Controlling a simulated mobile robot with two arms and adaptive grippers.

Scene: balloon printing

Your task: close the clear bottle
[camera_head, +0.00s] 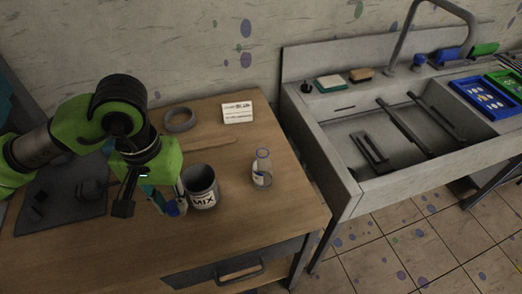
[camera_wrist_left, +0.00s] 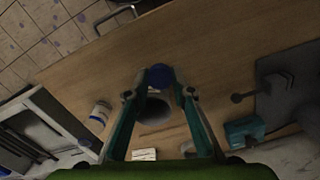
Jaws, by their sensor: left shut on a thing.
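The clear bottle (camera_head: 262,170) stands upright on the wooden table, right of the dark MIX cup (camera_head: 202,190). The bottle also shows in the left wrist view (camera_wrist_left: 98,117). My left gripper (camera_head: 173,204) is just left of the MIX cup, apart from the bottle. It is shut on a round blue cap (camera_wrist_left: 159,75), held between its fingertips; the cap also shows in the head view (camera_head: 172,209), partly hidden by the fingers. Whether the bottle's mouth is bare is too small to tell. My right gripper is not in view.
A grey ring (camera_head: 180,120) and a white card (camera_head: 238,113) lie at the table's back. A dark mat (camera_head: 60,205) with dark items is at the left. A sink (camera_head: 350,125) stands right of the table. Table space in front of the bottle is clear.

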